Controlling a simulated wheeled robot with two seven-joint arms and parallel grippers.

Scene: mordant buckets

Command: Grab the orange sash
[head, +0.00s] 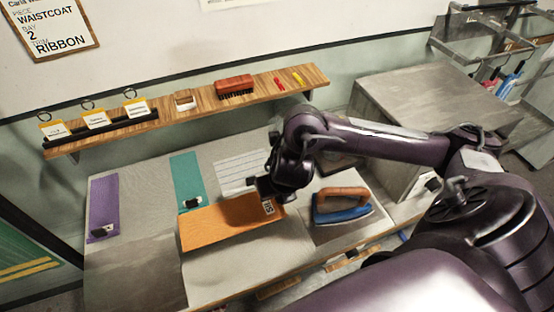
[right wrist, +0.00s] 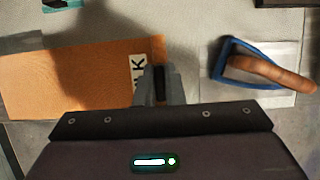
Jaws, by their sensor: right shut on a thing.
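The orange sash (head: 225,222) is a flat orange strip with a white label at its right end, over the grey table in the head view. It also shows in the right wrist view (right wrist: 70,80), with part of the label's lettering visible. My right gripper (head: 272,190) is at the sash's right end, beside the label. In the right wrist view my right gripper (right wrist: 161,85) is shut on that end of the sash. I cannot tell whether the sash is lifted clear of the table. My left gripper is not in view.
A blue iron with a brown handle (head: 342,205) stands just right of the sash. A teal strip (head: 187,175) and a purple strip (head: 103,200) lie to the left, with small dark objects on them. A wooden shelf (head: 200,104) runs along the wall behind.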

